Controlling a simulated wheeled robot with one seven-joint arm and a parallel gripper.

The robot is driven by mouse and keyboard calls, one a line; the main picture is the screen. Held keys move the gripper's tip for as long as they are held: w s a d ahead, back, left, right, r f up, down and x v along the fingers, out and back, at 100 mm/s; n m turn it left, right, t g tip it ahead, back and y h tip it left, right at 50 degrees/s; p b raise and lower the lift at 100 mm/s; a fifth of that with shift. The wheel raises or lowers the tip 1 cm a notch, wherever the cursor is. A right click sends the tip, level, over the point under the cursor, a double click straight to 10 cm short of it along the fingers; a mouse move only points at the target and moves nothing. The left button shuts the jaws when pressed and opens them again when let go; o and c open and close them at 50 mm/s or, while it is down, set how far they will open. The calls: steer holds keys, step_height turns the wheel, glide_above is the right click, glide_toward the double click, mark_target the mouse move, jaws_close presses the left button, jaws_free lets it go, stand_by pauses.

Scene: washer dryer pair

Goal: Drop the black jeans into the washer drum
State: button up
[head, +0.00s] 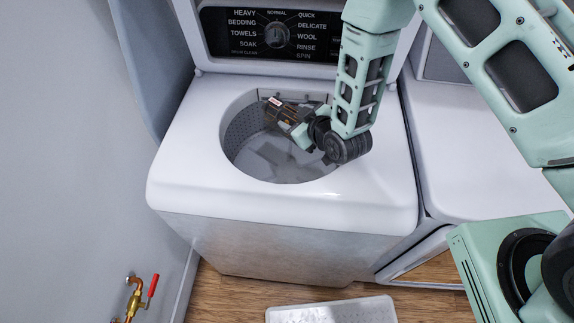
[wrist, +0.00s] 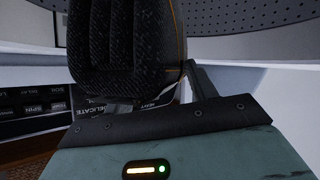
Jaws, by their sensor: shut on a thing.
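The washer (head: 185,190) stands with its lid up, and its round, perforated drum (head: 240,130) is open at the top. My gripper (head: 299,128) reaches into the drum opening from the right. It is shut on a small dark bundle with orange lines, the black jeans (head: 279,109), near the back of the opening. In the wrist view the jeans (wrist: 125,40) show as dark woven cloth with an orange edge, close to my gripper (wrist: 160,92). One finger shows to their right; the other is largely hidden. The drum wall (wrist: 255,15) shows behind.
Pale grey shapes (head: 272,153) lie low in the drum; I cannot tell what they are. The control panel (head: 275,34) rises behind the opening. A white dryer (head: 462,150) stands close on the right. A wall with a red-handled valve (head: 152,287) is on the left.

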steer(key=shift+r, duration=0.1)
steer(key=o, duration=1.7)
steer(key=shift+o, duration=0.2)
steer(key=shift+s, duration=0.1)
steer(key=shift+s+d, duration=0.15)
steer(key=shift+s, duration=0.1)
steer(key=p+v, duration=0.8)
steer(key=v, duration=0.8)
steer(key=shift+s+r, duration=0.2)
steer(key=shift+r, duration=0.15)
